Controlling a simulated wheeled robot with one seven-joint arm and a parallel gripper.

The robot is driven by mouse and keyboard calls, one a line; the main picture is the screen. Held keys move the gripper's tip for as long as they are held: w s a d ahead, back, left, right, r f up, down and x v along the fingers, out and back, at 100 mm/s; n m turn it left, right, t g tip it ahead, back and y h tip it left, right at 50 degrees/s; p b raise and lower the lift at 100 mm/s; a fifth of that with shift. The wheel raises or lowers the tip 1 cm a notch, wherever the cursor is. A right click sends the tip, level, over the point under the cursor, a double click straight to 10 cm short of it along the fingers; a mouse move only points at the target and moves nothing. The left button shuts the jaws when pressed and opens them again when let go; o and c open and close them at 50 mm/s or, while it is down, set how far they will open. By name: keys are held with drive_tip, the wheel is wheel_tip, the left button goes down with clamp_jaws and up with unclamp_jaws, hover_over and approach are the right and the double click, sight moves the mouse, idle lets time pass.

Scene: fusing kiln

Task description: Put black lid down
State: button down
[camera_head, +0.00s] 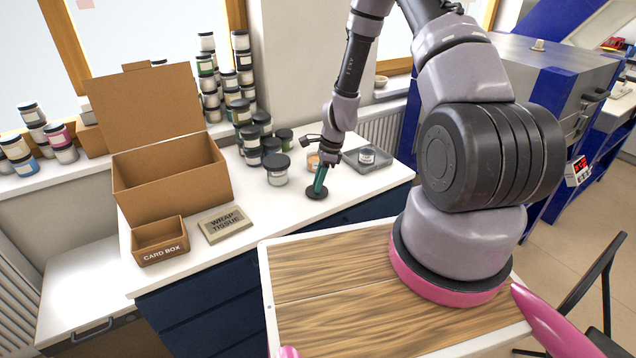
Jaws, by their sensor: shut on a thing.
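The black lid (317,194) is a small dark disc low over the white counter, below my gripper's fingers. My gripper (320,183) points down with its teal fingers shut on the lid. I cannot tell whether the lid touches the counter. An open jar (314,161) with an orange-brown top stands just behind the gripper, partly hidden by it.
A black-lidded jar (276,170) stands left of the gripper, with several jars stacked behind. A grey tray (366,160) with a small jar lies to the right. A wrap tissue pack (226,224) and open cardboard box (170,180) are left. The counter's front middle is clear.

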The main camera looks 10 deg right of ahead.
drive_tip(key=c, duration=0.8)
unclamp_jaws()
drive_tip(key=shift+f, duration=0.1)
drive_tip(key=shift+o, duration=0.2)
drive_tip(key=s+d+r+n+t, duration=0.2)
drive_tip(key=s+r+n, duration=0.15)
drive_tip(key=r, duration=1.45)
drive_tip(key=s+d+r+n+t, duration=0.15)
drive_tip(key=r+n, duration=0.25)
drive_tip(key=r, duration=1.4)
drive_tip(key=s+d+r+n+t+h, duration=0.1)
drive_tip(key=s+r+n+t, duration=0.2)
drive_tip(key=s+r+n, duration=0.4)
drive_tip(key=s+r, duration=0.7)
drive_tip(key=s, duration=0.3)
drive_tip(key=shift+s+d, duration=0.15)
drive_tip(key=shift+d, duration=0.25)
